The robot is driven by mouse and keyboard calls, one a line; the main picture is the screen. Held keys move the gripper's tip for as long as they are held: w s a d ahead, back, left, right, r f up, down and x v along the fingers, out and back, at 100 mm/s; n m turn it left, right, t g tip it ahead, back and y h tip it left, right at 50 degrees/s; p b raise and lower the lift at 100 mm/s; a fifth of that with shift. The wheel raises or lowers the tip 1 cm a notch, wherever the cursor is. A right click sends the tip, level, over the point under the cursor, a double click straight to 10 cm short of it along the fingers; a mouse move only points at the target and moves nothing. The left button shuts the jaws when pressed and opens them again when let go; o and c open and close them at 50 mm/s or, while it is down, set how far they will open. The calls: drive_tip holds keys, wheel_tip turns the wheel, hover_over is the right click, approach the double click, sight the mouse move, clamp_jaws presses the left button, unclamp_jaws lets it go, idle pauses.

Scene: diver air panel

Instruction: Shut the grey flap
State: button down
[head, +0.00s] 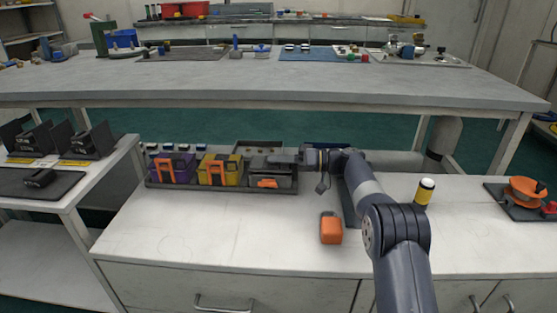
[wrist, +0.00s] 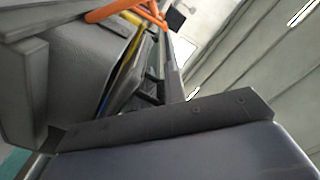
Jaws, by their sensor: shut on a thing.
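A grey box (head: 258,174) stands at the right end of a dark tray on the white bench, beside a yellow box and a purple box. My gripper (head: 280,160) reaches in from the right at the height of its upper part and is shut on what looks like the grey flap. The grip hides much of the flap, and I cannot tell its exact angle. A piece of orange (head: 267,183) shows low on the grey box's front. In the wrist view a large grey surface (wrist: 85,75) is close on the left, with an orange handle (wrist: 130,10) above it.
The yellow box (head: 215,168) and purple box (head: 183,166) have orange handles on their fronts. The tray (head: 220,188) has a low rim. The front left of the bench is clear.

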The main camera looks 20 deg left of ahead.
drive_tip(key=shift+f, duration=0.15)
drive_tip(key=c, duration=1.5)
unclamp_jaws()
drive_tip(key=p+v, duration=0.3)
drive_tip(key=v, duration=0.7)
drive_tip(key=shift+d, duration=0.3)
drive_tip(key=b+x, duration=0.3)
drive_tip(key=x, duration=0.7)
drive_tip(key=shift+a, duration=0.4)
drive_tip(key=shift+r, duration=0.3)
drive_tip(key=shift+w, duration=0.1)
